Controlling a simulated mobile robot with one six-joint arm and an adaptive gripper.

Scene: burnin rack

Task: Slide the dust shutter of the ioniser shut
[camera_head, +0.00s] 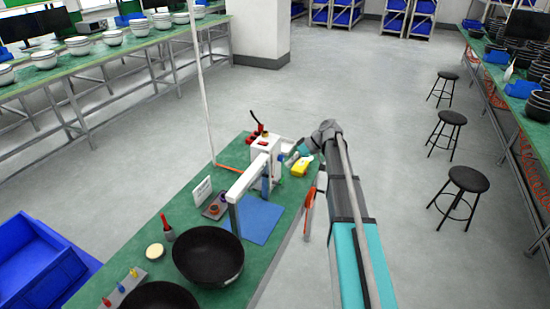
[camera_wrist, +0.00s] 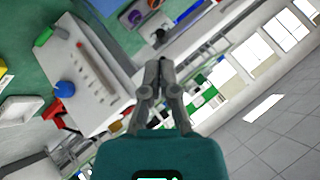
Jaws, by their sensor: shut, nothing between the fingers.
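My gripper (camera_wrist: 160,68) is shut and empty, pointing up the wrist view; in the head view (camera_head: 290,159) it is near the right side of a white box unit on the green bench. A pale bar frame (camera_head: 250,174) stands over a blue mat and may be the ioniser. The white box (camera_head: 264,146) behind it also shows large in the wrist view (camera_wrist: 95,75), with a small red button, a row of dark dots, a green knob and a blue knob. The fingertips appear apart from the box. I cannot clearly make out the dust shutter or its position.
The blue mat (camera_head: 257,220) lies under the frame. Black bowls (camera_head: 208,254) stand at the bench's near end. A yellow item (camera_head: 300,166) lies beside the box. A thin white pole (camera_head: 203,90) rises behind. Floor right of the bench is open, with black stools (camera_head: 468,180) farther off.

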